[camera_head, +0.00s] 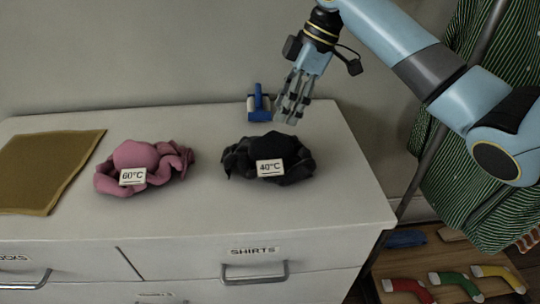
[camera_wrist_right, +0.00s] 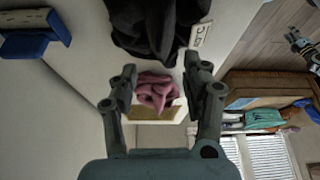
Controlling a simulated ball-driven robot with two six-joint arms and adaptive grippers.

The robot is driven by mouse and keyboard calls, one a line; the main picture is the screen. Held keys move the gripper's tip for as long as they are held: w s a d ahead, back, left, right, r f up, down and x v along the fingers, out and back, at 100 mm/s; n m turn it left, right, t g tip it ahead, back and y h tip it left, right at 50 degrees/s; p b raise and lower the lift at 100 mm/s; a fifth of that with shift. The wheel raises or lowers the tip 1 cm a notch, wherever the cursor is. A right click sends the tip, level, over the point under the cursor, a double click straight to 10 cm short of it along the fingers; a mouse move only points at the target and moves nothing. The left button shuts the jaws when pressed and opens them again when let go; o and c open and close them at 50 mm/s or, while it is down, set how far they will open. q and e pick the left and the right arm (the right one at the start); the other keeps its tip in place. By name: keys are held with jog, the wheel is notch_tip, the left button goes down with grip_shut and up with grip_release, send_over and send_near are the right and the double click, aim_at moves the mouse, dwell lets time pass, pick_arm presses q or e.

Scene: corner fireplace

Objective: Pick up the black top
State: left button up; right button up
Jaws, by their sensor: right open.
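The black top (camera_head: 292,165) lies crumpled on the white dresser, with a "40°C" card (camera_head: 270,168) at its front. It also shows at the top of the right wrist view (camera_wrist_right: 155,25), beyond the fingertips. My right gripper (camera_head: 288,112) is above the back of the dresser, behind and above the black top, apart from it. In the right wrist view its two fingers (camera_wrist_right: 163,82) are spread with nothing held between them.
A pink garment (camera_head: 140,160) with a "60°C" card lies left of the black top. A brown mat (camera_head: 50,170) is at the far left. A blue and white object (camera_head: 259,102) stands behind the black top, close to my right gripper. Striped clothing (camera_head: 470,150) hangs at the right.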

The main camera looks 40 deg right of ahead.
aim_at(271, 133)
jog(key=x, duration=0.8)
jog(key=shift+a+r, duration=0.1)
jog(key=shift+a, duration=0.05)
grip_shut()
